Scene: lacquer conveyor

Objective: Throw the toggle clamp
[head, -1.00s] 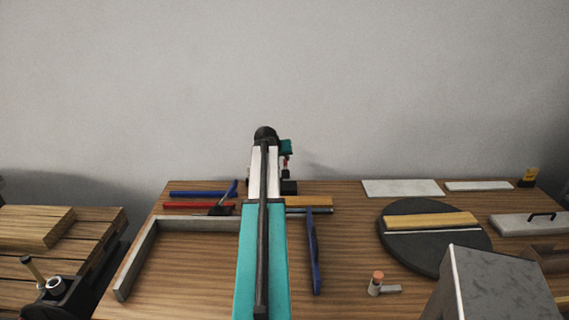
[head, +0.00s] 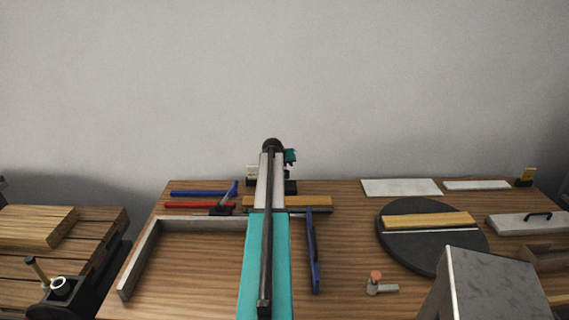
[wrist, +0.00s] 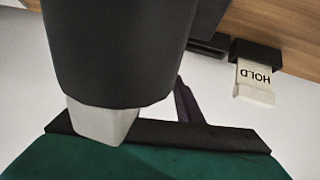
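A small clamp-like fitting (head: 226,199) with a tilted blue lever and a dark base stands on the wooden bench, left of my arm. I take it for the toggle clamp, but it is too small to be sure. My gripper (head: 290,157) is at the far end of my arm, beyond the bench's back part, right of that fitting and apart from it. My arm hides most of it. The wrist view shows a dark rounded part, a pale block and a green part close up; the fingertips cannot be made out.
A HOLD label (wrist: 254,80) hangs from a dark block in the wrist view. Blue (head: 203,193) and red (head: 198,205) bars lie at the bench's back left. A grey angled rail (head: 145,255) lies in front. A black turntable (head: 420,255) and a grey box (head: 490,285) stand right.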

